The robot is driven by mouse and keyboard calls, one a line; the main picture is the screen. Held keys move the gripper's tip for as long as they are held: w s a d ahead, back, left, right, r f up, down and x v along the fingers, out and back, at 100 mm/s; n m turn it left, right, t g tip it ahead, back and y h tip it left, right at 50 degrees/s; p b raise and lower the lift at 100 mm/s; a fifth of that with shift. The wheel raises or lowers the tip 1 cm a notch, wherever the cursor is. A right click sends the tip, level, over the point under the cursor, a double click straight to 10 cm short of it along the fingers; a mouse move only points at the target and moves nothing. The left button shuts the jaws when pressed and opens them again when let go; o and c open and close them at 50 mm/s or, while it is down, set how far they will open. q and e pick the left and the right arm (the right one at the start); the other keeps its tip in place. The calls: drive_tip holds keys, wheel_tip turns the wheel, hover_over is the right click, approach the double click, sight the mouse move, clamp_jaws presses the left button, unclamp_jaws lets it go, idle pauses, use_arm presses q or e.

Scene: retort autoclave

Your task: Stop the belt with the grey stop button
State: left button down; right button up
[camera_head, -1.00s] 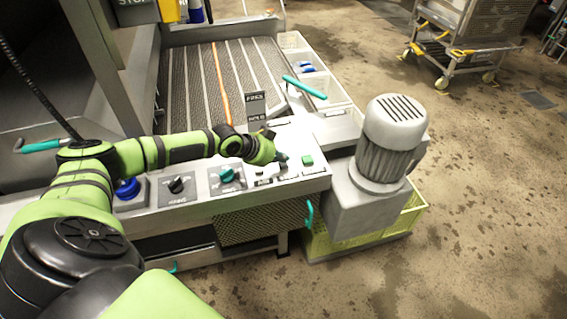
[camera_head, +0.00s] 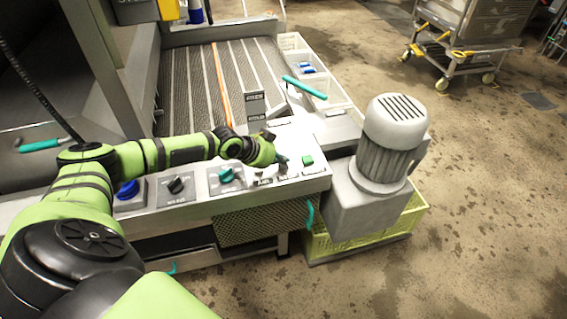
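The control panel (camera_head: 317,172) runs along the near end of the belt (camera_head: 190,88). A green square button (camera_head: 307,160) is at its right end. My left gripper (camera_head: 280,158) is over the panel just left of the green button, with its fingertips pointing down at the panel top. The grey stop button cannot be made out clearly; the fingertips and dark small parts around them cover that spot. I cannot tell whether the fingertips touch it or whether the fingers are open or shut. My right gripper is not in view.
A grey motor (camera_head: 391,140) stands right of the panel, above a yellow-green crate (camera_head: 340,243). White bins (camera_head: 330,93) line the belt's right side.

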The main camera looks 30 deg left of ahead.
sight(281, 166)
use_arm(q)
drive_tip(key=shift+r+p, duration=0.75)
drive_tip(key=shift+r, duration=0.1)
wheel_tip(281, 166, up, 5)
drive_tip(key=p, duration=0.4)
drive_tip(key=shift+r, duration=0.1)
idle(0.6)
